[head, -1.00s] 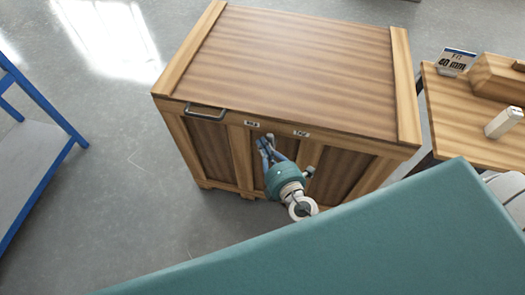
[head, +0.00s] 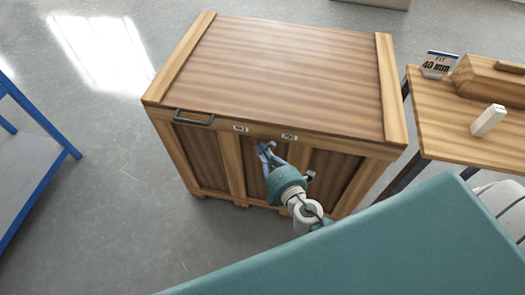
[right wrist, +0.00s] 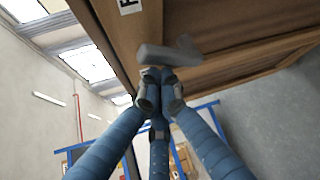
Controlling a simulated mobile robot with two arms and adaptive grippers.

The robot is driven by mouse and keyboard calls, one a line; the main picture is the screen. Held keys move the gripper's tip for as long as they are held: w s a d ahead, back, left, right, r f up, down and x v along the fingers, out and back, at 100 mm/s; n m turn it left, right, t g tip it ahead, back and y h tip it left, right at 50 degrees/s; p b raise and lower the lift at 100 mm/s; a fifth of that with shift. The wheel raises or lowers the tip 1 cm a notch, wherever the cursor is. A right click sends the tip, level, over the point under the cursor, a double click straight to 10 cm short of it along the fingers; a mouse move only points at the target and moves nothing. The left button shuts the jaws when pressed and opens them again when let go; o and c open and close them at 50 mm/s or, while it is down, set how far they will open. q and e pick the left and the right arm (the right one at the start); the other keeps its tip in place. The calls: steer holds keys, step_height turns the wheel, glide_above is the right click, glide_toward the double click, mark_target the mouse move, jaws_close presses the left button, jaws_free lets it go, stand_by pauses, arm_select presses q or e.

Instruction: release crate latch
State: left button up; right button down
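A large wooden crate (head: 290,72) with a striped lid stands in the middle of the head view. In the right wrist view, a grey latch piece (right wrist: 168,54) lies just beyond my bunched blue fingers (right wrist: 158,90). I cannot tell whether they touch or grip it. My left gripper is not in view.
A blue-framed grey bench (head: 35,160) is at the left. The floor between bench and crate is clear.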

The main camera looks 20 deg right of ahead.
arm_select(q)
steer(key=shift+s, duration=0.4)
arm_select(e)
steer(key=shift+s+d+f, duration=0.1)
steer(key=shift+d+f, duration=0.05)
steer(key=shift+d, duration=0.1)
steer(key=v, duration=1.2)
steer(key=shift+a+r, duration=0.2)
steer(key=shift+a, duration=0.05)
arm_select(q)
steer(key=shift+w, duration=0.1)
arm_select(e)
steer(key=shift+f, duration=0.1)
